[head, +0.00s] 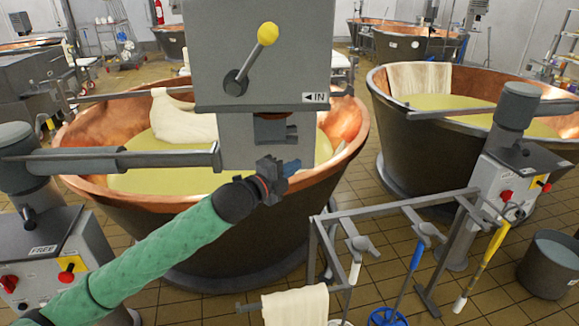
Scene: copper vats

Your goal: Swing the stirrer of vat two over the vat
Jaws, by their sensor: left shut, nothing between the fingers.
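A copper vat (75,135) with pale yellow liquid and a white cloth over its far side stands in the middle; no vat number shows. A big grey stirrer head (215,60) with a yellow-knobbed lever (267,35) and an "IN" label is in front of or over it in the picture. A grey swing arm (165,160) runs from the left column to its lower block (235,140). My left gripper (291,168) is shut and empty in front of this block's lower right; I cannot tell whether it touches. My right gripper is not in view.
The left post's control box (40,245) reads "FREE" and has red and yellow switches. A second vat (400,130) with its own stirrer post (518,105) stands right. A tool rack (395,208) with brushes and a bucket (550,265) stand in front on brown tiles.

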